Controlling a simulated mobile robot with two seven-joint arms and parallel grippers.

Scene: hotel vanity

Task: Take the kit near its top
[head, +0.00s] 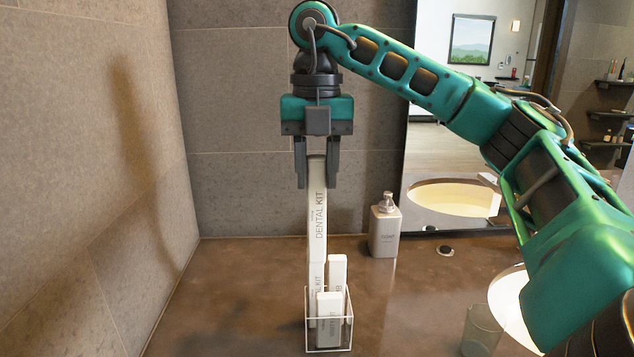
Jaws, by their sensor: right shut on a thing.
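A tall white box printed "DENTAL KIT" (317,225) stands upright between the fingers of my right gripper (316,178). The gripper points straight down and is shut on the kit near its top. The kit's lower end lines up with another white kit-marked box (317,285) below it; I cannot tell whether they touch. That lower box stands in a clear open-topped holder (329,347) on the counter. My left gripper is not in view.
The holder also has a shorter white box (329,318) in front and another white box (338,273) at right. A soap dispenser (384,230) stands right of the kit. A clear glass (481,331) is near the basin. The counter (230,300) is bare at left.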

